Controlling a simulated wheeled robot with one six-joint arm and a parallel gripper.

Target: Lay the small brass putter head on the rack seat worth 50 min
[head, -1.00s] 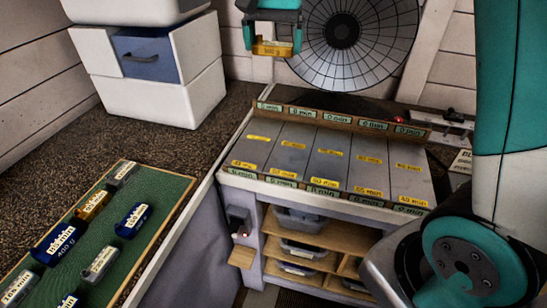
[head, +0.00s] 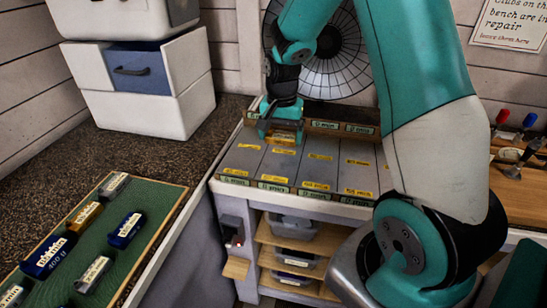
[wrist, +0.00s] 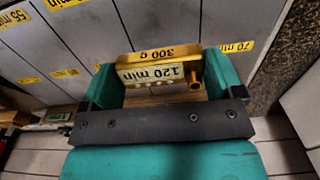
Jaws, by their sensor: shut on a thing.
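My gripper (head: 281,128) is shut on a brass putter head (head: 284,139) at the far left part of the rack (head: 318,167). In the wrist view the head (wrist: 158,58) lies between the teal fingers (wrist: 163,80), with labels reading 300 g and 120 min. The rack has several grey sloping seats with yellow minute labels. In the wrist view a 70 min label (wrist: 237,46) and a 55 min label (wrist: 15,17) can be read. I cannot make out which label reads 50 min, nor whether the head touches the seat.
A green mat (head: 150,215) at the lower left carries another brass head (head: 84,216) and several blue and grey heads. A white drawer box (head: 140,85) stands at the back left. The right-hand seats look bare.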

